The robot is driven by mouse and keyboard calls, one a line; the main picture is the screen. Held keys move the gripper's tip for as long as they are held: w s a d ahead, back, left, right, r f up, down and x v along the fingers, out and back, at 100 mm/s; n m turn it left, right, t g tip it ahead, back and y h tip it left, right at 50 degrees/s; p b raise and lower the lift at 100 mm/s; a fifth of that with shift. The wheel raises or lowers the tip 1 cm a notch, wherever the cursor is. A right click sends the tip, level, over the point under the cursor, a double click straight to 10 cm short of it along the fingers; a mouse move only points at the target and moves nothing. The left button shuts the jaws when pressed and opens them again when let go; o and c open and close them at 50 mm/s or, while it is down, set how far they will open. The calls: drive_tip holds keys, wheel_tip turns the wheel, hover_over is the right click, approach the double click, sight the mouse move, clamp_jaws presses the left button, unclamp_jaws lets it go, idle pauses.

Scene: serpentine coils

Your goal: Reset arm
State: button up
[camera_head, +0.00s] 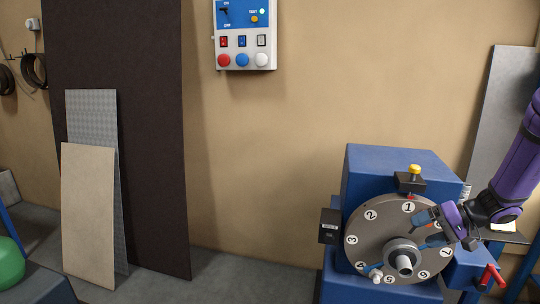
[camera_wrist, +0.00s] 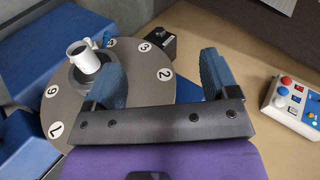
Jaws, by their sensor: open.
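My purple arm reaches in from the right in the head view. My gripper (camera_head: 420,231) is in front of the right part of a grey numbered disc (camera_head: 372,222) on a blue machine (camera_head: 390,165). In the wrist view my gripper (camera_wrist: 161,72) has its two blue fingers wide apart with nothing between them. The disc (camera_wrist: 130,62) shows behind and beside the left finger, with its silver hub (camera_wrist: 82,56) at the left. In the head view my gripper and wrist hide some of the disc's right side. I cannot tell whether a finger touches the disc.
A yellow-topped knob (camera_head: 414,169) sits above the disc, and a red-handled part (camera_head: 491,276) is at lower right. A control box (camera_head: 244,35) hangs on the wall. Boards (camera_head: 88,215) lean at left, near a green ball (camera_head: 10,262).

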drive_tip(key=s+a+r+n+g+h, duration=0.1)
drive_tip(key=s+a+r, duration=0.2)
drive_tip(key=r, duration=0.2)
drive_tip(key=s+a+r+n+g, duration=0.1)
drive_tip(key=s+a+r, duration=0.1)
drive_tip(key=a+r, duration=0.25)
drive_tip(key=s+a+r+t+h, duration=0.1)
drive_tip(key=s+a+r+h, duration=0.1)
drive_tip(key=s+r+h, duration=0.2)
drive_tip(key=s+a+r+t+h, duration=0.2)
drive_tip(key=s+r, duration=0.8)
drive_tip(key=s, duration=0.8)
drive_tip(key=shift+s+a+r+n+h, duration=0.2)
drive_tip(key=shift+s+a+n+h, duration=0.15)
drive_tip(key=shift+a+h, duration=0.55)
